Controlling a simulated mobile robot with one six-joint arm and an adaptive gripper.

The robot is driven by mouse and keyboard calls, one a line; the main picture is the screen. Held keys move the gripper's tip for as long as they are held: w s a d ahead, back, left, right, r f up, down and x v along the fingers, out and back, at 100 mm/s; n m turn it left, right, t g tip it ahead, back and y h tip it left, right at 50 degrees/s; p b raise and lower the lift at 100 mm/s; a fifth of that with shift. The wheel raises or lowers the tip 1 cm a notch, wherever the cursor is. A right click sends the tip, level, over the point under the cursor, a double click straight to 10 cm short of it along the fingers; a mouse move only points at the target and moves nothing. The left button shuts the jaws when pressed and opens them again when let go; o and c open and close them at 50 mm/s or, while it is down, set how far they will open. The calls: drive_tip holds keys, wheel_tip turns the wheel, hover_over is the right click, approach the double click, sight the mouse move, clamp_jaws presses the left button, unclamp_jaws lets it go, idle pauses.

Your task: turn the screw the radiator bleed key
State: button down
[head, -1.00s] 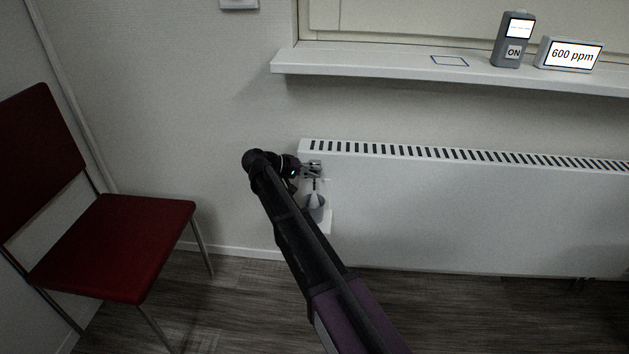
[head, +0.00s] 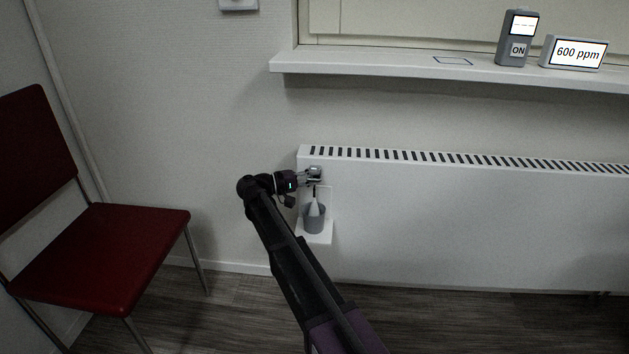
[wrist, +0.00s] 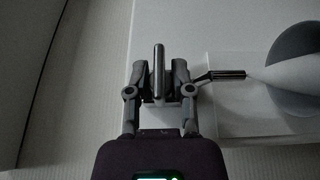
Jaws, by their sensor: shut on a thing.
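In the head view my gripper (head: 312,176) is at the top left corner of the white radiator (head: 450,205), pointing right. There the key is too small to make out, and the screw is hidden behind key and fingers. Just below hangs a thin dark spout, with a white tapered piece (head: 315,207) reaching into a grey cup (head: 314,220). The tapered piece also shows in the wrist view (wrist: 275,74).
The cup stands on a small white shelf (head: 314,239) by the radiator. A window sill (head: 380,67) above bears a grey handheld device (head: 516,40) marked ON and a display (head: 574,53) reading 600 ppm. A red chair (head: 105,250) stands left. The wall between is clear.

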drive_tip(key=c, duration=0.7)
unclamp_jaws()
drive_tip(key=shift+c, duration=0.2)
drive_tip(key=v, duration=1.2)
